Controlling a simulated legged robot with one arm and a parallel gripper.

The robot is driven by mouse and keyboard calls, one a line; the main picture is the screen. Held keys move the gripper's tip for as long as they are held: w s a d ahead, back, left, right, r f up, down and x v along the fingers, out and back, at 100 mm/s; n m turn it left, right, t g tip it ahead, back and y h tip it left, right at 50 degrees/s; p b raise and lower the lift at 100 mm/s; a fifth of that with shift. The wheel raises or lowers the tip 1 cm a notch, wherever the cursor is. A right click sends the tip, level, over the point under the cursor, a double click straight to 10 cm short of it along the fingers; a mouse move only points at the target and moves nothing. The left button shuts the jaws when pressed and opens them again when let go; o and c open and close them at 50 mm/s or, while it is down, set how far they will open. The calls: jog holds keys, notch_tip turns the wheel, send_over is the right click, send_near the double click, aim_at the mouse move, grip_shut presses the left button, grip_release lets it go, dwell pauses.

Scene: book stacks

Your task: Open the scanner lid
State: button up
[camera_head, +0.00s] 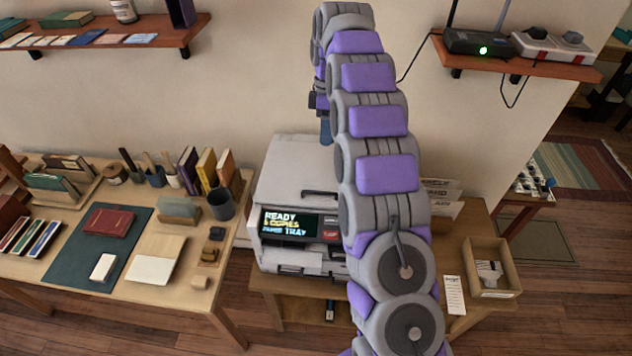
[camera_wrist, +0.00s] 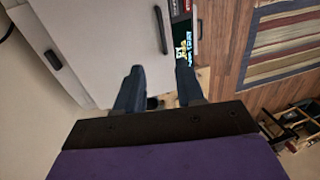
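The scanner (camera_head: 290,215) is a light grey machine on a wooden table, with a lit front display (camera_head: 290,223). Its lid (camera_head: 298,165) looks shut and flat, with a dark handle (camera_head: 320,193) near the front edge. In the wrist view the lid (camera_wrist: 105,35) fills the upper left and the handle (camera_wrist: 160,30) lies ahead of the fingertips. My gripper (camera_wrist: 158,75) is open and empty, its two dark fingers apart. In the head view my gripper (camera_head: 325,132) hangs above the rear of the lid, partly hidden by my arm. Contact with the scanner is not visible.
My arm covers the scanner's right side. A box (camera_head: 490,268) stands on the table to the right. A desk (camera_head: 60,270) with books and cups stands left. A shelf (camera_head: 520,58) with a router (camera_head: 475,42) hangs at upper right. A rug (camera_wrist: 285,40) lies beyond.

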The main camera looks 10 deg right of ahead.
jog(key=f, duration=0.1)
jog(key=b, duration=0.3)
send_over(321, 196)
jog(key=f, duration=1.4)
jog(key=shift+w+d+f, duration=0.1)
jog(key=shift+d+f, duration=0.05)
jog(key=shift+d, duration=0.1)
jog(key=shift+a+f, duration=0.4)
jog(key=shift+f, duration=0.4)
jog(key=shift+d, duration=0.1)
jog(key=shift+d, duration=0.1)
jog(key=shift+c, duration=0.6)
grip_shut()
